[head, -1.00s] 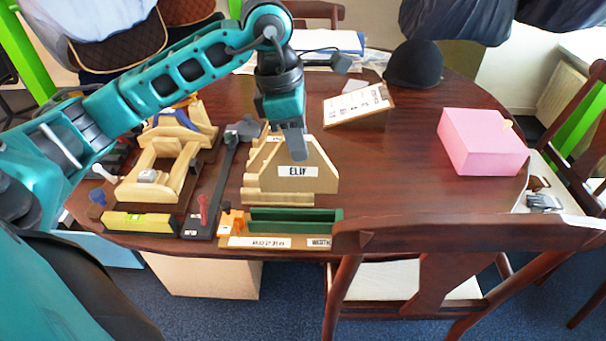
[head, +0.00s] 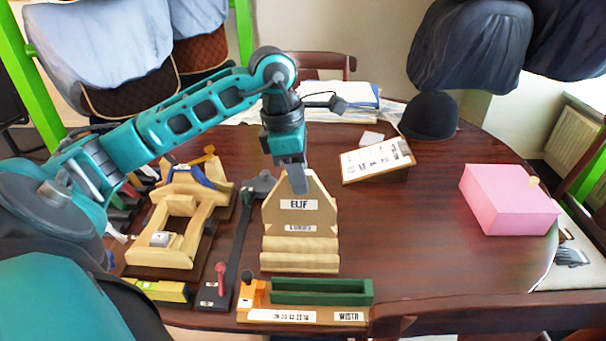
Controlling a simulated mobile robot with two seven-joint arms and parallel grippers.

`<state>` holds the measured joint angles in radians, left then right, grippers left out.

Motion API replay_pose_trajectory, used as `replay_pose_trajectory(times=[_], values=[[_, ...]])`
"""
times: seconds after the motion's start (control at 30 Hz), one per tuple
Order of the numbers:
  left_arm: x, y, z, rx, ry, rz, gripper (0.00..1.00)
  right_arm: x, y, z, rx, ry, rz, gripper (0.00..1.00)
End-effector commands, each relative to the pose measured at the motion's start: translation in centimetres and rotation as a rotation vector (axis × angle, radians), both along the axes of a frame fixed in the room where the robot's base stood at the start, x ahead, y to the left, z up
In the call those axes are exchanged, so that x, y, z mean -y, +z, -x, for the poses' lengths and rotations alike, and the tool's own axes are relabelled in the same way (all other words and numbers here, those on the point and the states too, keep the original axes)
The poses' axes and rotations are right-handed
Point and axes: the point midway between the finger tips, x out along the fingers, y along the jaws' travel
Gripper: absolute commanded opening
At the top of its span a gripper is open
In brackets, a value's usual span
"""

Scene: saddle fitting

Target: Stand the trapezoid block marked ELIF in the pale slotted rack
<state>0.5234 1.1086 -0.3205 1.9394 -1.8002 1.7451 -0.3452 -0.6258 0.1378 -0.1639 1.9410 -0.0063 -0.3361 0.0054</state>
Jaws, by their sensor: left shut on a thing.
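The pale trapezoid block marked ELIF (head: 318,207) is upright in the middle of the table in the head view. My left gripper (head: 298,186) comes down from above and is shut on its top edge. The pale wooden rack (head: 299,263) is just in front of and below it. A second label, LUKAS (head: 300,228), shows below the ELIF label, on a pale piece at the rack. The lower part of the ELIF block is hidden, so I cannot tell whether it sits in a slot or hangs above. My right gripper is out of view.
A green-and-orange gauge (head: 322,291) lies in front of the rack. A dark bar with a red knob (head: 216,293) and a wooden fixture (head: 170,255) stand left. A clipboard stand (head: 377,162), black cap (head: 430,115) and pink box (head: 508,199) lie right. Table between is clear.

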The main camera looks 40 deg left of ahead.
Motion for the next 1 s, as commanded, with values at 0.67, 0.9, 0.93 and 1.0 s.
replay_pose_trajectory(times=[0.67,0.9,0.93,1.0], values=[[0.0,-7.1,0.0,0.000,0.001,0.001,0.00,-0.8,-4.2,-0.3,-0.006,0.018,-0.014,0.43],[0.0,-7.1,0.0,0.001,0.000,0.000,0.00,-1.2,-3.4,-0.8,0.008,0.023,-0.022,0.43],[0.0,-7.2,0.0,0.001,0.000,0.000,0.00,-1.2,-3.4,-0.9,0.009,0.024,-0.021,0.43],[0.1,-7.3,0.0,0.001,0.000,0.000,0.00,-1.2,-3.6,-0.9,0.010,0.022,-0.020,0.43]])
